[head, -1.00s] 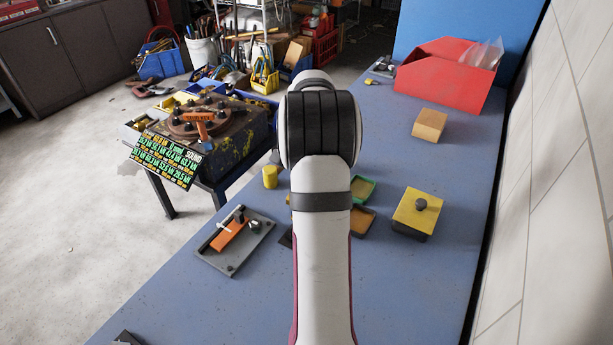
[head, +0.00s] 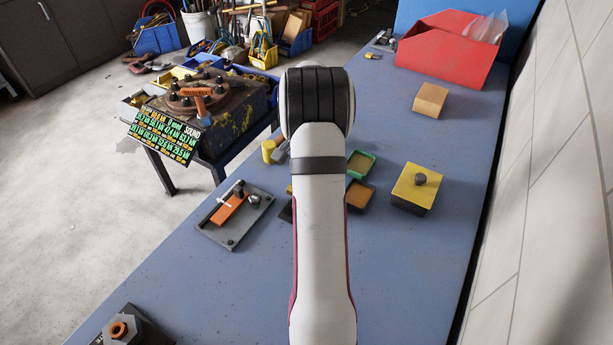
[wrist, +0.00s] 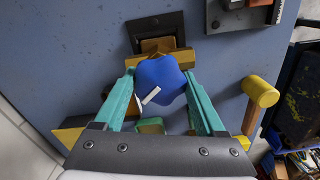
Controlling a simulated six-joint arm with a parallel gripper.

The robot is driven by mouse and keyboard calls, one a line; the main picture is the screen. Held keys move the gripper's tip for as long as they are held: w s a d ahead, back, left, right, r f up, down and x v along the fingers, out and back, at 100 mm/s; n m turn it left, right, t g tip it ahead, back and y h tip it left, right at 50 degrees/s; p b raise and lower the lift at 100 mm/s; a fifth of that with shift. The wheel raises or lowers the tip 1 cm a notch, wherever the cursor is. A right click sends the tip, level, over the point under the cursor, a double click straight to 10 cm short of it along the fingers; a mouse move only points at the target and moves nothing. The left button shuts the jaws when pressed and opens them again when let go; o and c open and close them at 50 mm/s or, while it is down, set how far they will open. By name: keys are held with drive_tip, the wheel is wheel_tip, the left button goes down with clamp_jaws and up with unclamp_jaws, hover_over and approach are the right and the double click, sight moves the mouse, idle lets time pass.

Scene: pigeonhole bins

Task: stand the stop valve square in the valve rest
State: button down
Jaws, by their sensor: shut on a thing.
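In the wrist view my gripper (wrist: 165,105) has its teal fingers shut on the blue lobed handwheel of the stop valve (wrist: 160,78). A pale tag or strip shows across the handwheel. The valve's brass body (wrist: 186,62) shows beyond the handwheel, lying crosswise in the picture. A dark square piece (wrist: 143,27), which looks like the valve rest, is just past the brass body. I cannot tell whether the valve touches it or how squarely it stands. In the head view my arm hides the gripper and most of the valve.
A grey plate with an orange clamp (head: 250,220) lies left of my arm. Green (head: 371,158) and orange-brown (head: 372,195) trays and a yellow-topped box (head: 404,194) lie to the right. The front of the bench is largely clear.

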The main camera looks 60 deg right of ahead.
drive_tip(key=shift+f, duration=0.35)
unclamp_jaws()
wheel_tip(320, 180, up, 16)
idle(0.4)
drive_tip(key=shift+f, duration=0.1)
drive_tip(key=w+a+r+n, duration=0.1)
drive_tip(key=w+a+n, duration=0.1)
drive_tip(key=a, duration=0.5)
drive_tip(key=w+a+r+n, duration=0.2)
drive_tip(key=a, duration=0.5)
drive_tip(key=s+a+n+y, duration=0.1)
drive_tip(key=s+a+n, duration=0.15)
drive_tip(key=a, duration=0.55)
drive_tip(key=s+a+n, duration=0.2)
drive_tip(key=a+n, duration=0.1)
drive_tip(key=a, duration=0.6)
drive_tip(key=s+a+f+n, duration=0.5)
drive_tip(key=s+a+n, duration=0.1)
drive_tip(key=s+a, duration=0.4)
drive_tip(key=shift+s+a+f+y, duration=0.3)
drive_tip(key=shift+s+y, duration=0.1)
drive_tip(key=shift+s, duration=0.45)
